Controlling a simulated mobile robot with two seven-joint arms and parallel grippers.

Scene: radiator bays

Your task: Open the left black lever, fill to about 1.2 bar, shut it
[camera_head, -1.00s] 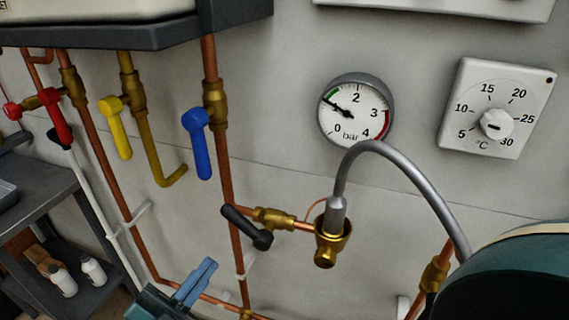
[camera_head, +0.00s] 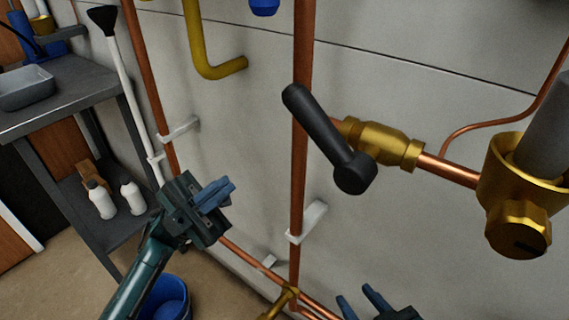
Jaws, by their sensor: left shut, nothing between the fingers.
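The left black lever (camera_head: 322,130) sits on a brass valve (camera_head: 385,143) on the copper branch pipe. Its handle slants up and to the left from its pivot, crossing in front of the upright copper pipe. My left gripper (camera_head: 221,190) is shut and empty, left of and below the lever, well apart from it. My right gripper (camera_head: 358,295) shows at the bottom edge, below the lever, with its two fingers apart and nothing seen between them. A brass fitting (camera_head: 519,220) with the grey hose (camera_head: 548,135) stands at the right. The bar gauge is out of view.
A upright copper pipe (camera_head: 303,60) and a yellow pipe (camera_head: 199,45) run along the wall. A grey shelf (camera_head: 60,100) with white bottles (camera_head: 102,199) stands left. A blue bucket (camera_head: 172,298) is on the floor.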

